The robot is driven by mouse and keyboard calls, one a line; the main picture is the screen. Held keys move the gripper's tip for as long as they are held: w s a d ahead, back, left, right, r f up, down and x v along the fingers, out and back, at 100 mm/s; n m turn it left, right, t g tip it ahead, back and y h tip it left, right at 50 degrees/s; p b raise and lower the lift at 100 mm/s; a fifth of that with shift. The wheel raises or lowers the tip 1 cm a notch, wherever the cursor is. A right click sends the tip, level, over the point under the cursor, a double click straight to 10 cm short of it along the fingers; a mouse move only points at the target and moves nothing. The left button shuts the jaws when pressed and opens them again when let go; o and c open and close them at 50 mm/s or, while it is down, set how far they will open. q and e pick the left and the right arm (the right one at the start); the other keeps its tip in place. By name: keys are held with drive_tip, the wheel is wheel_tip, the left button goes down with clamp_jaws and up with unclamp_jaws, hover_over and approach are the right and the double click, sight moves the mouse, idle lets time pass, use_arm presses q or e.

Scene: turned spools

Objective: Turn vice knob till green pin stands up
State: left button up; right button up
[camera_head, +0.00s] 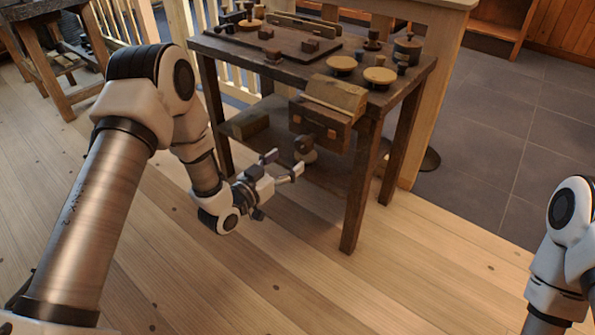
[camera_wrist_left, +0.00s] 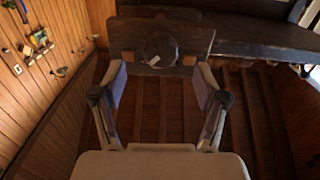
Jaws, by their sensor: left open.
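The wooden vice (camera_head: 322,122) is mounted on the front of a dark workbench, and its round knob (camera_head: 306,150) sticks out below and in front of it. My left gripper (camera_head: 284,163) is open and empty, a little in front of the knob and apart from it. In the left wrist view the vice (camera_wrist_left: 195,40) shows ahead, with the dark round knob (camera_wrist_left: 158,45) above and beyond the gap between the fingers of my left gripper (camera_wrist_left: 161,84). A small pale spot shows on the knob. I cannot make out a green pin in either view. My right gripper is out of view.
The workbench top (camera_head: 225,47) carries spools, discs and a board (camera_head: 290,42). A bench leg (camera_head: 360,190) stands right of the gripper. The wooden floor (camera_head: 300,275) in front is clear.

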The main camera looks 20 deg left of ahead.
sight(300, 148)
use_arm(q)
drive_tip(key=shift+w+d+r, duration=0.15)
drive_tip(key=shift+w+r, duration=0.1)
drive_tip(key=shift+w, duration=0.2)
drive_tip(key=b+x, duration=0.1)
drive_tip(key=x, duration=0.4)
drive_tip(key=shift+w+d, duration=0.1)
drive_tip(key=shift+w, duration=0.25)
drive_tip(key=shift+w+d, duration=0.1)
drive_tip(key=shift+w, duration=0.3)
drive_tip(key=c, duration=1.2)
